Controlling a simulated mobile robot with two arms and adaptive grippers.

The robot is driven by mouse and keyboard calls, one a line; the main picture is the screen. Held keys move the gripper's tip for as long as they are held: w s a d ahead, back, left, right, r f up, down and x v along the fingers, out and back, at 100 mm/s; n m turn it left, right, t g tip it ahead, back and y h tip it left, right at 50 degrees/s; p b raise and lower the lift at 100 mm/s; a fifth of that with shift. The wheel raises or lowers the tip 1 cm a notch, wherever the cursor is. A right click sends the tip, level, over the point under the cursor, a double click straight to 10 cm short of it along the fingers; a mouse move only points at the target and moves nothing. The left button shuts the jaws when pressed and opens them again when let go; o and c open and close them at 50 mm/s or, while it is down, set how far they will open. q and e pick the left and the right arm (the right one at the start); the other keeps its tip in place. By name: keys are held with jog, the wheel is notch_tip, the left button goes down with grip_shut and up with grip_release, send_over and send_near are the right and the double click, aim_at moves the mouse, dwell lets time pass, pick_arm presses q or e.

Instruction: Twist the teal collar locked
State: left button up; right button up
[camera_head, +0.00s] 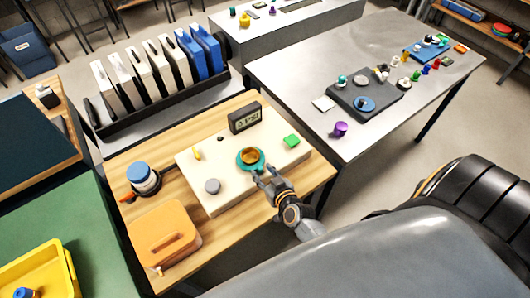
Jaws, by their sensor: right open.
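The teal collar (240,164) is a ring around an amber-brown centre on a cream board (215,196) on the wooden table. My right gripper (265,174) is at the collar's near right edge, its fingers apart and pointing at it. I cannot tell whether a fingertip touches the collar. Whether the collar is locked cannot be seen. My left gripper is not in view.
A digital clock (244,118) stands behind. A metal table (300,85) stands right.

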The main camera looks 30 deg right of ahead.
jog(key=v, duration=1.2)
jog(key=shift+w, duration=0.1)
